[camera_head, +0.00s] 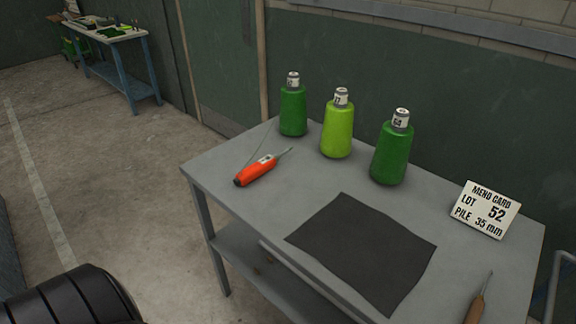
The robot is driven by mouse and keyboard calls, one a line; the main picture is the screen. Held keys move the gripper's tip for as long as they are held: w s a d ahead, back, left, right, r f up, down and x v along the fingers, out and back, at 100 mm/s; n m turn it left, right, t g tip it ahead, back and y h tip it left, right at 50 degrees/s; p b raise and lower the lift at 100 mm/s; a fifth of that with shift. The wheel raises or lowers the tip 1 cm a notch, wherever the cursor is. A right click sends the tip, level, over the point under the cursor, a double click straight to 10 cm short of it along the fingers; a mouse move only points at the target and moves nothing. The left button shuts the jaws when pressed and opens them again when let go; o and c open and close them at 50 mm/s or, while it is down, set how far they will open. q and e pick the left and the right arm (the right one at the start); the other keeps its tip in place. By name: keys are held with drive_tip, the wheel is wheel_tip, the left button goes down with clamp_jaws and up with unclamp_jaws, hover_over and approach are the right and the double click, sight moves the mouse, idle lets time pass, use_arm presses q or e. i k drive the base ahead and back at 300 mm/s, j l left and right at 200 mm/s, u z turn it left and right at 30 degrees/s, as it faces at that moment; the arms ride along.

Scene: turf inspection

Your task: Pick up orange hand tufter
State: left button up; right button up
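The orange hand tufter (257,172) lies on the left part of the grey table (225,165). Its thin metal needle points up and right in the view, and a pale label is on its body. A thin dark line runs from near it toward the table's back edge. Nothing touches the tufter from above. Neither of my grippers shows in the head view.
A dark green bottle (293,110), a lime bottle (338,127) and another dark green bottle (391,150) stand behind the tufter. A blue workbench (112,70) stands far left.

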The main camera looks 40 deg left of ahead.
sight(246, 175)
drive_tip(key=j+z, duration=0.4)
drive_tip(key=j, duration=0.45)
drive_tip(key=k+j+z, duration=0.1)
drive_tip(key=j+z, duration=0.25)
drive_tip(key=j, duration=0.45)
